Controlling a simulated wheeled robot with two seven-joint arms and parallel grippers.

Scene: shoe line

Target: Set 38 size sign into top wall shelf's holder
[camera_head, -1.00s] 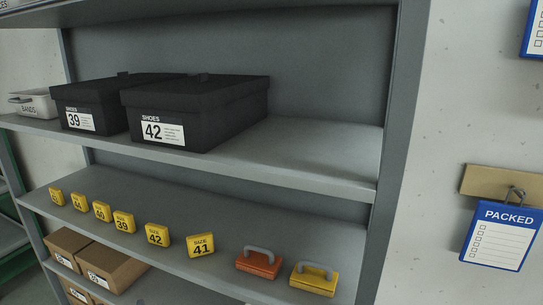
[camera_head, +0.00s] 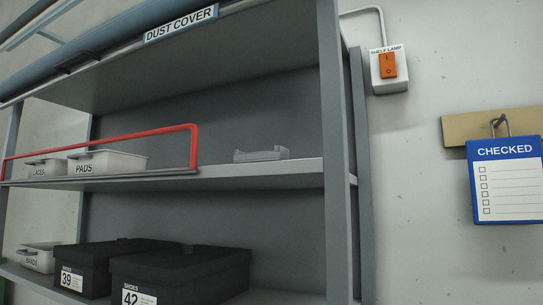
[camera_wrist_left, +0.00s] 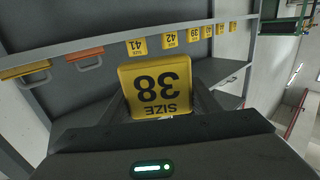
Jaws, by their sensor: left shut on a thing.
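The yellow 38 size sign (camera_wrist_left: 158,90) shows upside down in the left wrist view, between the fingers of my left gripper (camera_wrist_left: 160,105), which is shut on it. In the head view a small grey holder (camera_head: 261,155) sits on the top wall shelf (camera_head: 300,168), right of the red rail, and it looks empty. Neither gripper shows in the head view, so the sign's distance from the holder cannot be told. My right gripper is not in view.
A red rail (camera_head: 120,138) fronts the LACES (camera_head: 45,167) and PADS (camera_head: 105,162) bins. Black shoe boxes (camera_head: 180,270) stand on the shelf below. A shelf lamp switch (camera_head: 388,66) is on the right wall. More yellow size signs (camera_wrist_left: 169,40) line a shelf in the wrist view.

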